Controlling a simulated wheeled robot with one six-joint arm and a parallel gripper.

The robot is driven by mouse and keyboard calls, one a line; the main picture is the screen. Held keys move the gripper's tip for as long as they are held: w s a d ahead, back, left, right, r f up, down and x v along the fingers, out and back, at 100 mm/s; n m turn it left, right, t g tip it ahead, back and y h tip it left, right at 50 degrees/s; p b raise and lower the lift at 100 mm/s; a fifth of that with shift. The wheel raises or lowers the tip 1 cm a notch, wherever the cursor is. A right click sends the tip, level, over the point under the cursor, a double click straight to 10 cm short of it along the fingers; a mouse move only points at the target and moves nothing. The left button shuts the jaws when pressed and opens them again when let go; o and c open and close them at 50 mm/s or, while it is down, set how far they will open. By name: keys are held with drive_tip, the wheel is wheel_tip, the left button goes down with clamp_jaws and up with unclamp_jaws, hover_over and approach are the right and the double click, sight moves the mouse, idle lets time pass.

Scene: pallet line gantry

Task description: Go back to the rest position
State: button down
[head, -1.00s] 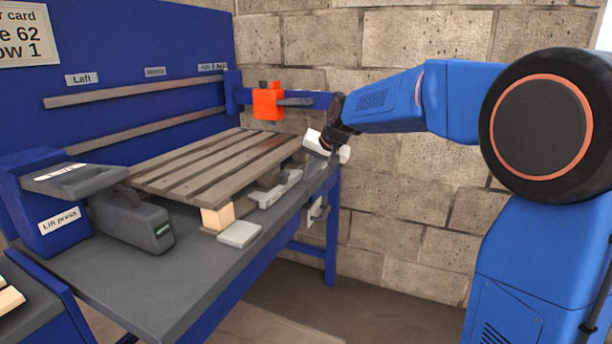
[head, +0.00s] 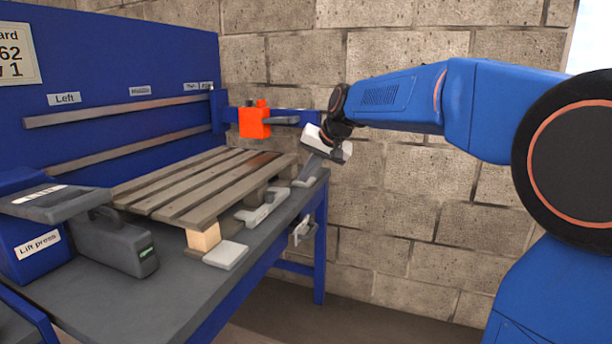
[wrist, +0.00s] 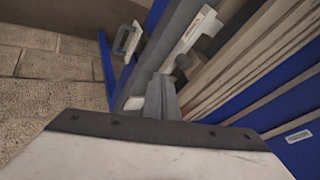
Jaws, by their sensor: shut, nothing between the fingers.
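A grey lift press handle (head: 60,203) and a dark grey case (head: 118,243) stand at the left. A stone wall (head: 400,210) is behind my arm. The floor right of the bench looks clear.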

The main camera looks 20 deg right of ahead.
drive_tip(key=shift+s, duration=0.1)
drive_tip(key=s+d+f+n+h, duration=0.1)
drive_tip(key=s+f, duration=0.5)
drive_tip(key=s, duration=0.7)
drive_tip(key=s+d+f+n+g+h, duration=0.1)
drive_tip(key=s+d+f, duration=0.3)
drive_tip(key=s, duration=1)
drive_tip(key=s+d+f+n+h, duration=0.1)
drive_tip(key=s+d+f, duration=0.1)
drive_tip(key=s+f, duration=0.7)
drive_tip(key=s, duration=0.4)
drive_tip(key=shift+s+d+n+g, duration=0.25)
drive_tip(key=shift+n+g, duration=0.05)
drive_tip(key=shift+g, duration=0.1)
